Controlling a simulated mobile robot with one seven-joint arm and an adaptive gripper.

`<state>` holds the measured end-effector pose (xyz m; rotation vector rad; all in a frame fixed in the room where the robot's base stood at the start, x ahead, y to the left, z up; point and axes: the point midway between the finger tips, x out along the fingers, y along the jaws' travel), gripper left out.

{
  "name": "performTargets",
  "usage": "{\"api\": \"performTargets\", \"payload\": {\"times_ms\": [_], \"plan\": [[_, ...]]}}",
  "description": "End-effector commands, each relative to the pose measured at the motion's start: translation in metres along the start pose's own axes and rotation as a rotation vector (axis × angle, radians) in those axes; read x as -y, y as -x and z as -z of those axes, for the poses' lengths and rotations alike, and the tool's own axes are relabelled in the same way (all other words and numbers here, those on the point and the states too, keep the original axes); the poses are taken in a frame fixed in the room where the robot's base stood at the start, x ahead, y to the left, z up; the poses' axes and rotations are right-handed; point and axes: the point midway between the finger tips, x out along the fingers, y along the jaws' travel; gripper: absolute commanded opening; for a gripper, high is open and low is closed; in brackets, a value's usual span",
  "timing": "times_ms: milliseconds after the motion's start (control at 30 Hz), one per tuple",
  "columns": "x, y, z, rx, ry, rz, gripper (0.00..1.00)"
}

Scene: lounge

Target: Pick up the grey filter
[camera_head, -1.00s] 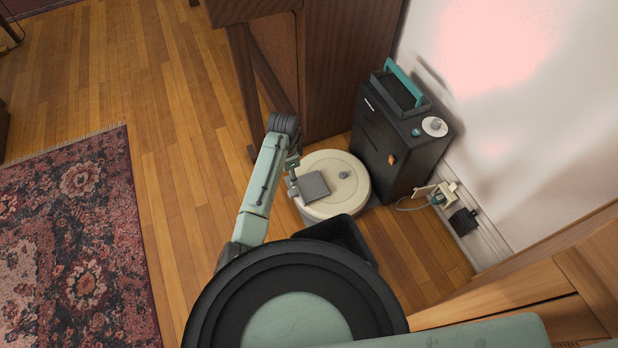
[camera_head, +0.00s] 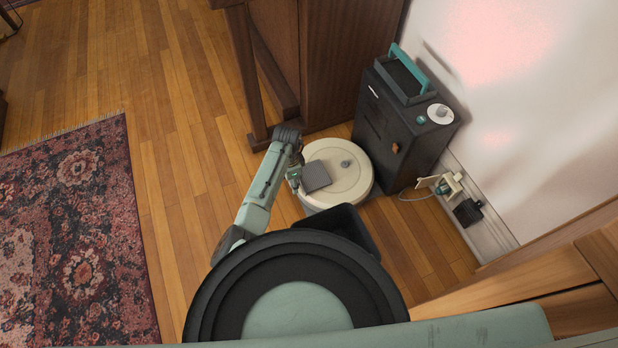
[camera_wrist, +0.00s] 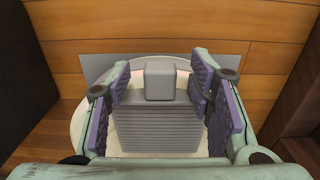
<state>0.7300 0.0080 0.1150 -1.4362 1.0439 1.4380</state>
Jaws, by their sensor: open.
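The grey filter (camera_head: 317,177) lies on top of the round cream robot vacuum (camera_head: 352,182), towards its left side. In the wrist view the filter (camera_wrist: 160,132) is a ribbed grey block with a smooth raised tab at its far end. My gripper (camera_wrist: 159,86) is open, with purple-padded fingers on the left and right of the tab. Gaps show between the pads and the tab. In the head view my gripper (camera_head: 294,177) is at the filter's left edge, partly hidden by my arm. The cream vacuum rim (camera_wrist: 77,120) shows around the filter.
A dark cabinet (camera_head: 385,140) with a teal-handled top stands just right of the vacuum. A brown wooden furniture panel (camera_head: 345,65) rises behind it. A wall socket with a plug (camera_head: 450,187) is further right. Wooden floor lies open to the left, up to a patterned rug (camera_head: 80,240).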

Motion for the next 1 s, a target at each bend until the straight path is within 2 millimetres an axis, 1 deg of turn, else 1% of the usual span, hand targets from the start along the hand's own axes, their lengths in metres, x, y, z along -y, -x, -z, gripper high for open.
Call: {"api": "performTargets", "payload": {"times_ms": [167,867,900,1000], "plan": [[0.0001,0.0006,0.0003,0.000,0.000,0.001,0.48],[0.0000,0.0007,0.0004,-0.001,0.000,0.001,0.02],[0.0000,0.0007,0.0004,-0.001,0.000,0.001,0.00],[0.0001,0.0008,0.0004,-0.001,0.000,0.001,0.00]]}}
